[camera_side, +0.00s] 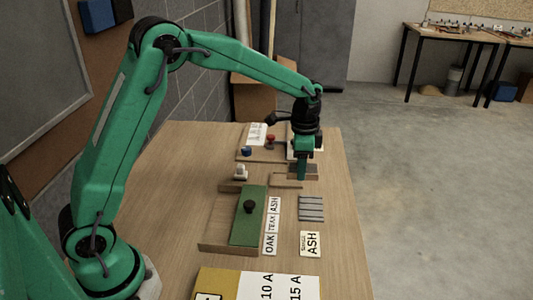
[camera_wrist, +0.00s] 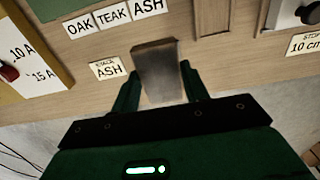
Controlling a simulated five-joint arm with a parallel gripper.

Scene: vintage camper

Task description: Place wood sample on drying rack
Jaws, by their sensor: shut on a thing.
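The wood sample (camera_wrist: 156,72) is a grey-brown block between my two green fingers in the wrist view. My gripper (camera_side: 303,174) is shut on it, and part of the brown block (camera_side: 314,171) shows beside the fingers in the side view. My gripper points down over the far right part of the bench. A grey slatted piece (camera_side: 311,208), which looks like the drying rack, lies nearer the camera than my gripper. The held block covers that area in the wrist view. The gap between block and bench is unclear.
A "STACK ASH" card (camera_side: 310,243) lies near the slats, with OAK, TEAK and ASH labels (camera_side: 271,225) to the left. A green panel with a black knob (camera_side: 249,206) sits on a wooden tray. A yellow-white panel (camera_side: 258,285) is at the front. Red and blue buttons (camera_side: 270,138) stand behind.

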